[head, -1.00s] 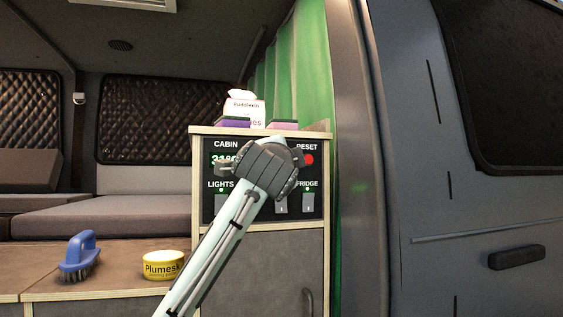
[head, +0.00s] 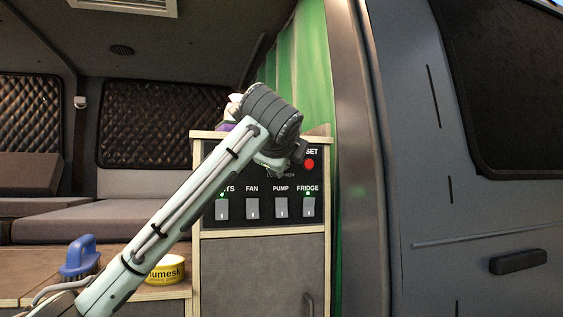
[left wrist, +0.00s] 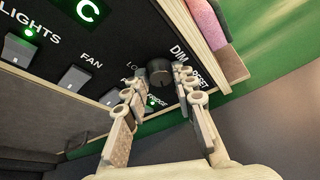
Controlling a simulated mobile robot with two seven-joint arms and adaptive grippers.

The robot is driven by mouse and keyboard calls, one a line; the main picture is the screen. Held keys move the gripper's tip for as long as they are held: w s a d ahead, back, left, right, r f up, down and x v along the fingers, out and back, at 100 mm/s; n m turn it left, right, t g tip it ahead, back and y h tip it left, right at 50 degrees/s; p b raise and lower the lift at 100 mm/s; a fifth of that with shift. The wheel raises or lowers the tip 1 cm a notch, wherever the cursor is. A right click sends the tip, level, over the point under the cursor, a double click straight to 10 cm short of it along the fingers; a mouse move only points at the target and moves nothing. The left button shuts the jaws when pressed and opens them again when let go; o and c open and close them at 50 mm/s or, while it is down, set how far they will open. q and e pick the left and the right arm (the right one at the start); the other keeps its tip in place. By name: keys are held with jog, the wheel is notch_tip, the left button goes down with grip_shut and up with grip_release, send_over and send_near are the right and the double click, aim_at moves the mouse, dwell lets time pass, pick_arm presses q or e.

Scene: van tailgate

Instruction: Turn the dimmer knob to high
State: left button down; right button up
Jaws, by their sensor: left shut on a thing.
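The dimmer knob (left wrist: 159,72) is a dark round knob on the black control panel (left wrist: 112,40), with the start of a DIM label beside it. In the left wrist view it sits between the fingertips of my left gripper (left wrist: 157,80), which is shut on it. In the head view my left gripper (head: 273,163) is at the upper right of the panel (head: 236,234) and hides the knob. I cannot tell which setting the knob points to. My right gripper is in neither view.
Below the knob are several rocker switches, among them the FAN switch (head: 252,208) and FRIDGE switch (head: 309,207). A red reset button (head: 309,164) is close to the gripper's right. A blue brush (head: 79,257) and a yellow tin (head: 167,270) stand on the lower counter.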

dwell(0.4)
pick_arm(q)
jog(key=c, duration=1.2)
grip_release()
jog(key=s, duration=0.4)
jog(key=s+r, duration=0.1)
jog(key=s, duration=0.3)
jog(key=s+r, duration=0.1)
jog(key=s, duration=0.2)
jog(key=shift+s+a+r, duration=0.1)
jog(key=shift+s+a, duration=0.1)
jog(key=shift+s, duration=0.2)
